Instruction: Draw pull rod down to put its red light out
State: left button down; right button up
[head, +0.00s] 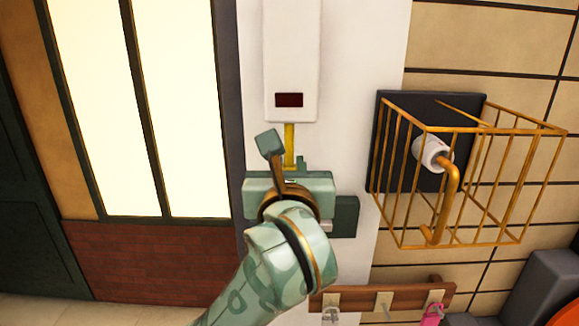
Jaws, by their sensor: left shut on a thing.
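A white box (291,50) on the white wall strip carries a small dark red light window (289,100) near its lower edge. The window looks dark, not glowing. The yellow pull rod (290,138) hangs down from the underside of the box. My left gripper (287,163) is shut on the lower end of the pull rod, below the box. Its fingers and body hide part of the rod's end. My right gripper is not in view.
A golden wire cage (398,215) around a white fitting with a bent golden handle (451,192) juts from the wall at the right. Below, a wooden hook rail (358,298) holds a pink padlock (432,315). Bright window panes (180,100) are at the left.

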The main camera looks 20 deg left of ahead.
pick_arm(q)
jog(key=shift+r, duration=0.15)
jog(key=shift+r+p, duration=0.7)
jog(key=shift+p, duration=0.05)
jog(key=c, duration=1.2)
grip_release()
jog(key=shift+w+a+f, duration=0.1)
jog(key=shift+w, duration=0.05)
jog(key=o, duration=0.6)
